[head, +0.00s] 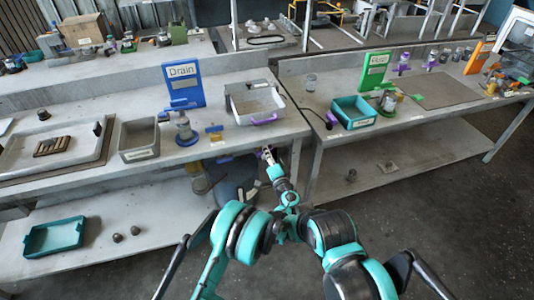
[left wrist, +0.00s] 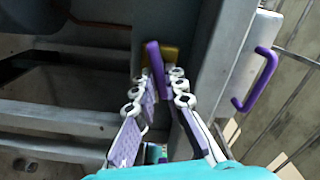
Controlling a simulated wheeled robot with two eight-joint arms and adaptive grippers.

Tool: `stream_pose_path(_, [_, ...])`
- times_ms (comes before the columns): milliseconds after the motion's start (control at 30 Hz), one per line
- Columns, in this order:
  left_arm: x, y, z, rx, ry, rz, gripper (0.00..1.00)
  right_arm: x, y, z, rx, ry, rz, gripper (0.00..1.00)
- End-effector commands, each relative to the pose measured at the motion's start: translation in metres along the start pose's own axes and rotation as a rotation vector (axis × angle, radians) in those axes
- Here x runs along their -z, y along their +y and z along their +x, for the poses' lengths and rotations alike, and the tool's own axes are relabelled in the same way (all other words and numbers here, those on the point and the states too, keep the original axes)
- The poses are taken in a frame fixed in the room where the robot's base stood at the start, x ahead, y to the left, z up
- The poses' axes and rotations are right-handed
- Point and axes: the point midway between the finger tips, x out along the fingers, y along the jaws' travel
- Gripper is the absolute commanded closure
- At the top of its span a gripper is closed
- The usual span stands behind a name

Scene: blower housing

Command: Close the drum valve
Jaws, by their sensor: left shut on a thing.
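In the left wrist view a purple lever (left wrist: 154,58) stands tilted in front of a yellow-brass fitting (left wrist: 171,60) on a dark grey surface. I take this lever as the drum valve's handle. My left gripper (left wrist: 160,82) has its fingers on either side of the lever, shut on it. In the head view my left gripper (head: 267,154) is at the table's front edge, above a dark blue-grey drum (head: 232,187) under the table. The lever is too small to make out there. My right gripper is not seen.
A purple handle (left wrist: 257,80) sticks out to the right of the fingers. A gap lies between the two tables.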

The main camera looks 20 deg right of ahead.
Motion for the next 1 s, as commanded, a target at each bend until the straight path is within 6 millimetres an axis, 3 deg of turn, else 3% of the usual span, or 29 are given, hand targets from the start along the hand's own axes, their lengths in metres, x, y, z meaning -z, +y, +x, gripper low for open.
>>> stream_pose_path(433, [-0.0002,0.0014,0.0008,0.001,0.0,0.292,1.0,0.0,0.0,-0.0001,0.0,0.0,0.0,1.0])
stream_pose_path(1000, [-0.0004,0.0017,0.0009,0.001,0.0,0.367,1.0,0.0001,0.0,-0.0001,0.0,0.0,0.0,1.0])
